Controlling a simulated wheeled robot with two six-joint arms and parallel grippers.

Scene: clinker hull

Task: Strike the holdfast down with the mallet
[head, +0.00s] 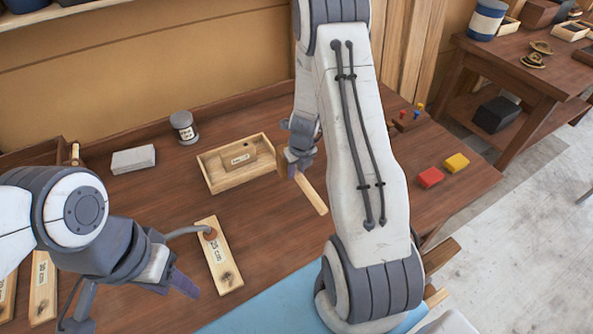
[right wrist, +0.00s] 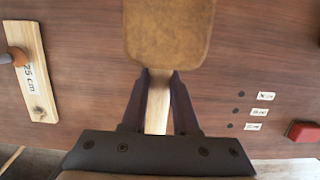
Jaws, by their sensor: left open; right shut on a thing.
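The mallet's pale wooden handle (head: 313,195) is between the fingers of my right gripper (head: 297,165), which is shut on it. In the right wrist view the brown mallet head (right wrist: 168,30) lies beyond the fingertips, with the handle (right wrist: 155,108) between them. The holdfast (head: 186,231) is a grey bent rod. Its brownish end is over the upper part of a pale board (head: 221,262) marked 25 cm. The board also shows in the right wrist view (right wrist: 38,85).
An open wooden tray (head: 213,177) with a labelled block stands behind. A grey block (head: 133,159) and a tin (head: 184,127) are at the back. Red (head: 430,177) and yellow (head: 457,162) blocks lie at right. Bench surface between board and mallet is clear.

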